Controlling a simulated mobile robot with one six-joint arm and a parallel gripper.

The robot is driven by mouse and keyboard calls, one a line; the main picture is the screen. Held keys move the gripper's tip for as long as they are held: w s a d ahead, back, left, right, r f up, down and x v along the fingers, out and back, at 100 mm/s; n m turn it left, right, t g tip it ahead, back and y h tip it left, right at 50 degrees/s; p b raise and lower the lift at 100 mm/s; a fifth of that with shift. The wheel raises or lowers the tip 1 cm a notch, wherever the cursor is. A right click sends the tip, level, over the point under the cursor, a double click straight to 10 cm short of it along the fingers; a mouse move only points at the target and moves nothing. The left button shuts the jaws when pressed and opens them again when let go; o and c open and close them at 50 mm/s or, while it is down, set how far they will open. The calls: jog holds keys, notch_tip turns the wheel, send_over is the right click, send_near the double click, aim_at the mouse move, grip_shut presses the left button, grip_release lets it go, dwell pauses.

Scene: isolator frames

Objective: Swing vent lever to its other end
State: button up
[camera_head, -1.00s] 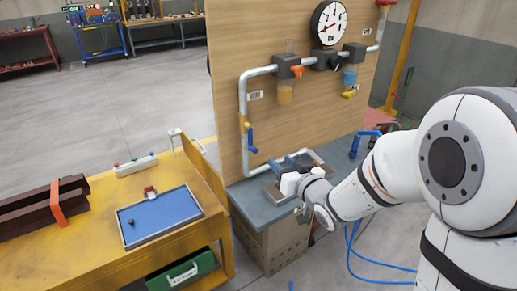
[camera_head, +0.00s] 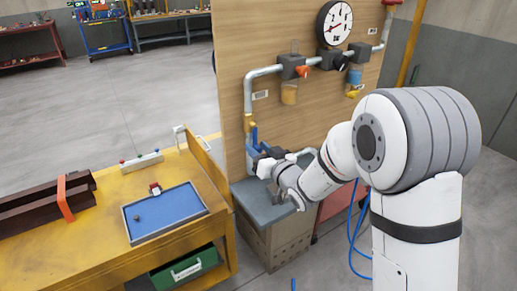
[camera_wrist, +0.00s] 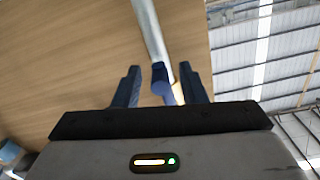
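A blue lever (camera_head: 253,134) sits on the lower left of the pipe run on the wooden panel. No readable label shows which handle is the vent lever. My gripper (camera_head: 260,150) is close to this blue lever, partly overlapping it in the head view. In the wrist view my gripper (camera_wrist: 159,68) is open, its two dark blue fingers apart. The blue lever (camera_wrist: 160,78) shows between the fingers, with a visible gap on each side. A grey pipe (camera_wrist: 148,28) runs up the panel behind it. I cannot tell how deep the lever is between the fingers.
A grey-topped bench (camera_head: 262,208) lies below my arm. A yellow table (camera_head: 110,210) with a blue tray (camera_head: 165,212) stands at the left.

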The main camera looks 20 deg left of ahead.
jog(key=shift+c, duration=0.5)
grip_shut()
